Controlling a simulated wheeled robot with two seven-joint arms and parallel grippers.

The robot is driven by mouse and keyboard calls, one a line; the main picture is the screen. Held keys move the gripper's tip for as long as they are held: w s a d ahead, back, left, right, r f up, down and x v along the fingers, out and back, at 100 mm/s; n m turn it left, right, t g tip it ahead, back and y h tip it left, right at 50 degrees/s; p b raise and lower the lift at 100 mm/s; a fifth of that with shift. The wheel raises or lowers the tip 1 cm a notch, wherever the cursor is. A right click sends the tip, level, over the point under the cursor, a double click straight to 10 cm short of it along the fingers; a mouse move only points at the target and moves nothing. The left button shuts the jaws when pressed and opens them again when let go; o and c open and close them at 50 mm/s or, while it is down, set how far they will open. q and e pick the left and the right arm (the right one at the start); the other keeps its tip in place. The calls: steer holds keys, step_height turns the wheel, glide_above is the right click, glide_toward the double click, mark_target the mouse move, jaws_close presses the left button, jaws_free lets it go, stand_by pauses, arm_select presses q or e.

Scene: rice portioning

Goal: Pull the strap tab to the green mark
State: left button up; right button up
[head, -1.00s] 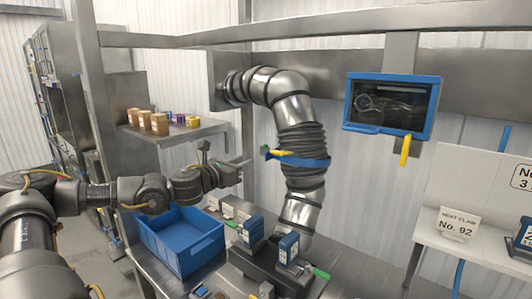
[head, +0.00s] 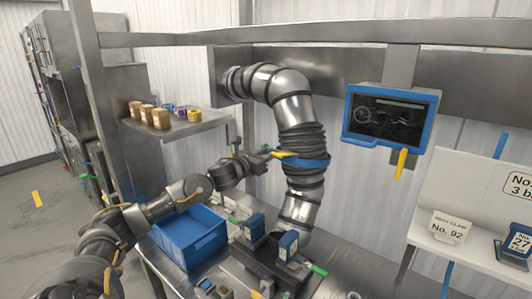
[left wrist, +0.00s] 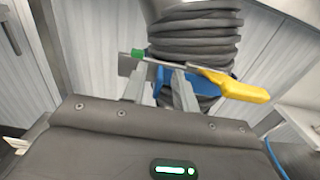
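A blue strap (head: 310,163) goes around the dark ribbed section of the silver duct (head: 304,140). A yellow tab (head: 284,154) sticks out at its left side. In the left wrist view the yellow tab (left wrist: 235,86) is at the right end of a thin grey bar, and a green mark (left wrist: 137,54) is near its left end. Part of the blue strap (left wrist: 160,78) shows behind. My left gripper (head: 266,153) is at the strap's left side, close to the tab. In the left wrist view its fingers (left wrist: 159,82) are apart, pointing toward the bar; contact is unclear. My right gripper is not visible.
A blue bin (head: 190,240) stands on the steel table below my left arm. A shelf (head: 180,127) with several small boxes is at the left. A blue-framed screen (head: 392,115) hangs at the right. Small blue devices (head: 288,245) stand under the duct.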

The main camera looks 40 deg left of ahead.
arm_select(q)
jaws_close()
steer(key=shift+a, duration=0.1)
steer(key=shift+a+f+b, duration=0.1)
steer(key=shift+a+b, duration=0.2)
steer(key=shift+b, duration=0.15)
steer(key=a+b, duration=0.1)
steer(key=a, duration=0.1)
steer(key=shift+a, duration=0.35)
jaws_free()
steer(key=shift+s, duration=0.1)
